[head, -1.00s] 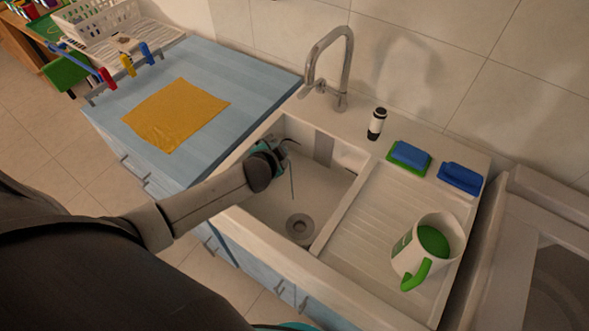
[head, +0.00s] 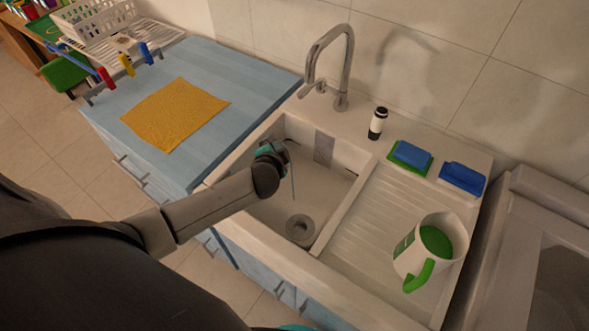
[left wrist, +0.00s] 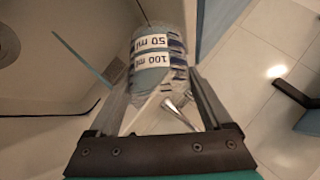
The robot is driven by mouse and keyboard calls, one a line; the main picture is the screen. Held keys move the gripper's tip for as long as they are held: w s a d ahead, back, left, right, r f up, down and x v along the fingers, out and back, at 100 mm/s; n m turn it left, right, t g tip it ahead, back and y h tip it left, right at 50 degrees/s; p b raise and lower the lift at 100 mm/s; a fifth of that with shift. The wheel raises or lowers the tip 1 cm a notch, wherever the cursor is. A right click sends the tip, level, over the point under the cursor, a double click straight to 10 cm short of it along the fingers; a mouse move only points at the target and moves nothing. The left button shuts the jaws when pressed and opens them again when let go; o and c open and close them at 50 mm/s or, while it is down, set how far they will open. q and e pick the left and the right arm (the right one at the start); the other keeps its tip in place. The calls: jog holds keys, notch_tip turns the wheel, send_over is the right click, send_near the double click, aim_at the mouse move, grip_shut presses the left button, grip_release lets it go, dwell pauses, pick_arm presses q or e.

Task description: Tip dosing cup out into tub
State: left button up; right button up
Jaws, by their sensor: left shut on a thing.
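My left gripper (head: 280,152) is over the left part of the sink tub (head: 268,212), above its floor. In the left wrist view it is shut on the dosing cup (left wrist: 155,52), a clear cup with white "50 ml" and "100 ml" labels that read upside down there. In the head view the cup is mostly hidden by the gripper. A thin line (head: 293,185) runs down from the gripper towards the tub floor; a thin bluish line also shows in the left wrist view (left wrist: 80,62). I cannot tell for sure whether it is liquid. My right gripper is out of view.
The tub's drain (head: 302,229) lies below and right of the gripper. A tap (head: 345,70) stands behind. A white mug with green handle (head: 420,255) stands on the drainboard (head: 375,225), with sponges (head: 462,178) and a small bottle (head: 377,124) behind. A yellow cloth (head: 175,113) lies on the blue counter.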

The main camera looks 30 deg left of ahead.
pick_arm(q)
jog(key=shift+d+r+m+t+y+b, duration=0.25)
jog(key=shift+m+y+b, duration=0.2)
jog(key=shift+y+b, duration=0.3)
jog(key=shift+d+r+m+t+y+b, duration=0.1)
jog(key=shift+m+t+y+b, duration=0.3)
jog(key=shift+b, duration=0.5)
jog(key=shift+d+r+m+t+y+b, duration=0.2)
jog(key=shift+m+y+b, duration=0.25)
jog(key=shift+y+b, duration=0.35)
dwell(1.8)
jog(key=shift+s+d+r+m+t+y+b, duration=0.15)
jog(key=shift+d+m+t+y+b, duration=0.2)
jog(key=shift+d+m+y+b, duration=0.35)
dwell(0.7)
jog(key=shift+d+r+m+t+y+b, duration=0.1)
jog(key=shift+d+m+t+y+b, duration=0.35)
jog(key=shift+b, duration=0.3)
dwell(1.0)
jog(key=a+n+g+h+p, duration=0.1)
jog(key=a+n+h+p, duration=0.1)
jog(key=p, duration=0.1)
jog(key=shift+a+n+g+p, duration=0.25)
jog(key=shift+a+g+p, duration=0.05)
jog(key=shift+g+p, duration=0.1)
jog(key=shift+f+h, duration=0.2)
jog(key=shift+h, duration=0.2)
jog(key=shift+f, duration=0.1)
